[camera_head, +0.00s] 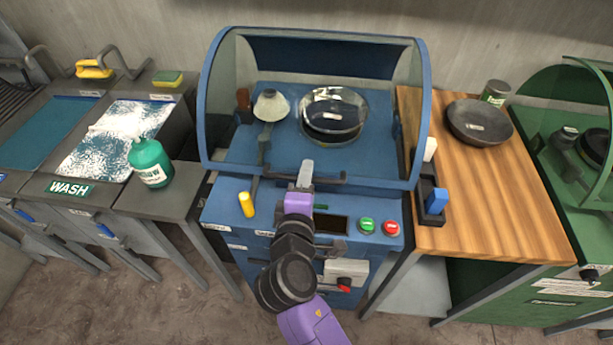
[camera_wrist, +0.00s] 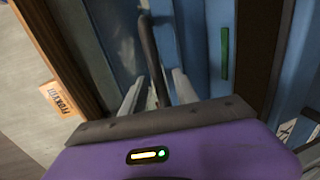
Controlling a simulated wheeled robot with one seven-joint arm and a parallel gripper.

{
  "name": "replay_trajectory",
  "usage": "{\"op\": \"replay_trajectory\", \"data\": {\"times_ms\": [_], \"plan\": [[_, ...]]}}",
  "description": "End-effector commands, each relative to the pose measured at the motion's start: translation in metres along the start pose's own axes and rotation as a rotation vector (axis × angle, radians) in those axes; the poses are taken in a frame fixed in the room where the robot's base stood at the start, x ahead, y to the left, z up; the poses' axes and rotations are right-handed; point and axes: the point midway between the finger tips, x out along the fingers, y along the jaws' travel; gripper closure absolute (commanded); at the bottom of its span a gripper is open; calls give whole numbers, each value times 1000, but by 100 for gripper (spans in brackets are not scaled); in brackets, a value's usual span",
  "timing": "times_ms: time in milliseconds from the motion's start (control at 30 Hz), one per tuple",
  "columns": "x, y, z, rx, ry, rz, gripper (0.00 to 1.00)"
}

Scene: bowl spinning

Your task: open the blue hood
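The blue hood (camera_head: 210,130) is a clear curved cover in a blue frame, standing shut over the blue machine in the head view. A dark bar handle (camera_head: 332,180) runs along its lower front edge; it also shows in the wrist view (camera_wrist: 149,45). My gripper (camera_head: 305,170) is at the left part of this handle. In the wrist view my gripper (camera_wrist: 158,88) has its two pale fingers apart, with the dark bar between them. I cannot tell whether either finger touches the bar.
Under the hood are a glass bowl (camera_head: 333,114) and a white cone-shaped piece (camera_head: 271,106). Green (camera_head: 367,225) and red (camera_head: 391,228) buttons and a yellow handle (camera_head: 246,204) are on the front panel. A wooden table (camera_head: 480,190) with a dark pan (camera_head: 479,122) stands right; a green bottle (camera_head: 150,162) stands left.

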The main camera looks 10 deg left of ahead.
Motion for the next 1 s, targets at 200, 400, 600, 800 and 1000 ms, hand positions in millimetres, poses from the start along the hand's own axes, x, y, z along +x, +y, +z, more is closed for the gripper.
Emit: {"op": "replay_trajectory", "data": {"times_ms": [200, 400, 600, 800, 1000], "plan": [[1, 0, 0, 0, 0, 0, 64], [1, 0, 0, 0, 0, 0, 97], [0, 0, 0, 0, 1, 0, 100], [0, 0, 0, 0, 1, 0, 100], [0, -1, 0, 0, 1, -1, 100]]}}
